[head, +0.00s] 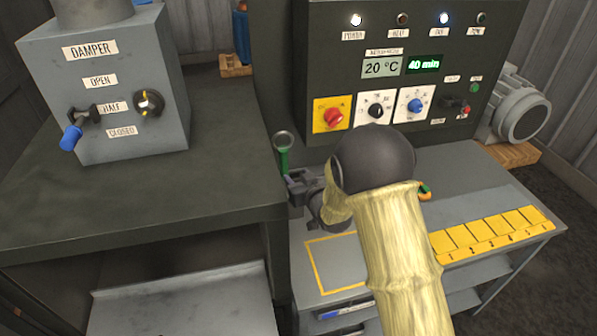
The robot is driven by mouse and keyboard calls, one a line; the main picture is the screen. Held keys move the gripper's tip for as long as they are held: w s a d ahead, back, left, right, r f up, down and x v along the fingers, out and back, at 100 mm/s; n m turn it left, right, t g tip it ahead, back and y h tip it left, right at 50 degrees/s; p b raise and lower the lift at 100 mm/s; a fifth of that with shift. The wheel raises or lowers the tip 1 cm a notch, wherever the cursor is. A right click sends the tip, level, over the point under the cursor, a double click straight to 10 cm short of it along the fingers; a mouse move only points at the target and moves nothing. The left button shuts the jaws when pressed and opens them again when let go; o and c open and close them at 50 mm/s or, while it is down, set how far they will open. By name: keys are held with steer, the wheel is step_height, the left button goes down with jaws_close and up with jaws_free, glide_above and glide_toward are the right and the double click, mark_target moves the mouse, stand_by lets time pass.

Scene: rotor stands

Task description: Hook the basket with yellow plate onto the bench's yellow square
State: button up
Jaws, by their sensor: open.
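A yellow-outlined square (335,265) is marked on the grey bench top, and my arm covers its right part. My gripper (296,186) is mostly behind my dark wrist and pale sleeved arm. Its visible dark fingers are open, above the bench beyond the square, near an upright green handle with a grey ring top (283,150). I cannot tell whether they touch it. I see no basket with a yellow plate in this view; the area behind my arm is hidden.
A control cabinet (445,105) with knobs and displays stands at the back of the bench. Numbered yellow squares (490,235) line the bench's right front. A dark table (130,205) carrying a damper box (110,85) is at left. A grey motor (520,105) stands at right.

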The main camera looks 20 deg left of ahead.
mark_target(285, 163)
steer(key=b+x, duration=0.1)
steer(key=x, duration=0.7)
steer(key=shift+w+a+f, duration=0.2)
steer(key=shift+w+a, duration=0.05)
steer(key=shift+a, duration=0.05)
steer(key=shift+w+a+b, duration=0.3)
jaws_close()
steer(key=shift+r, duration=0.1)
steer(key=shift+r, duration=0.1)
